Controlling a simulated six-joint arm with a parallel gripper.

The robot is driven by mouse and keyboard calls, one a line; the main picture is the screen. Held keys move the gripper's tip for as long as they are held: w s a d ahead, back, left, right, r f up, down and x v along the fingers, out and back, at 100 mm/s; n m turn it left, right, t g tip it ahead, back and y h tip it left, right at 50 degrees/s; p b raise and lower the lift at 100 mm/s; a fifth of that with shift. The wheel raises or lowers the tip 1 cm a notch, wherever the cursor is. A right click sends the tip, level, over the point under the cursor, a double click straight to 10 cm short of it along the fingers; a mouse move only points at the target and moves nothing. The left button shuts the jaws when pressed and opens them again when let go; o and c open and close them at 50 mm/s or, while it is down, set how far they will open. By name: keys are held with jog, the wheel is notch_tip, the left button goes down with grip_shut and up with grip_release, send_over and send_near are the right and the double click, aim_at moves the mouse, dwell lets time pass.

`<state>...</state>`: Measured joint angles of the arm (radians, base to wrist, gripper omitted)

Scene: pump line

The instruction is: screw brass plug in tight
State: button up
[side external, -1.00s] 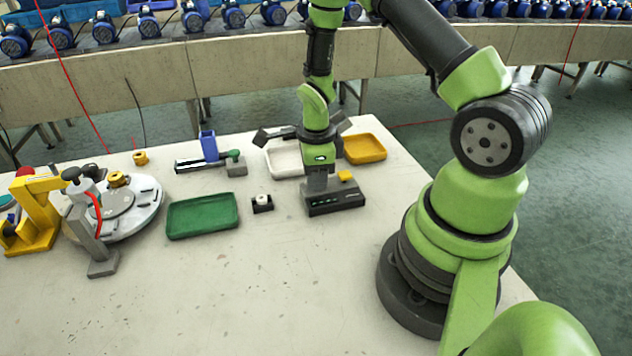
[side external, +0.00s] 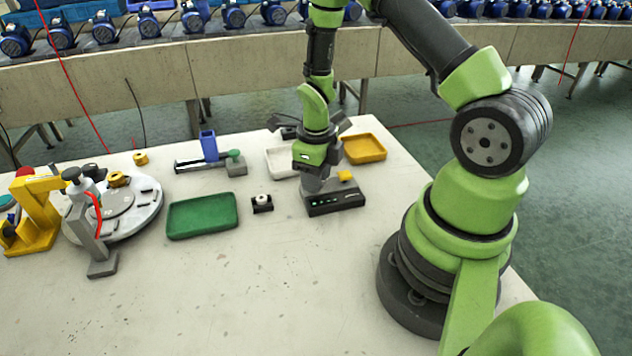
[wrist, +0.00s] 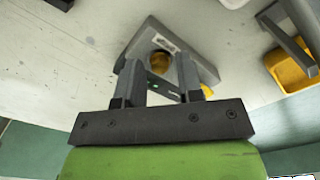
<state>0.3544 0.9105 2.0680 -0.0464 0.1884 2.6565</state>
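My gripper (side external: 314,185) points down just above a dark grey box (side external: 335,200) with small green lights. In the wrist view my gripper (wrist: 157,65) has its two fingers apart. A round brass-yellow piece (wrist: 160,62), possibly the brass plug, shows between the fingertips at the box (wrist: 205,70). I cannot tell whether the fingers touch it. A second yellow piece (side external: 344,176) sits on the box beside my gripper and shows in the wrist view (wrist: 207,90). My gripper hides part of the box top in the side view.
A white tray (side external: 281,173) and a yellow tray (side external: 382,153) lie behind the box. To its left are a small black holder (side external: 262,206), a green tray (side external: 170,218) and a round turntable (side external: 148,206) with brass parts. The front of the table is clear.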

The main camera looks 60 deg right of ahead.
jog(key=shift+r, duration=2.25)
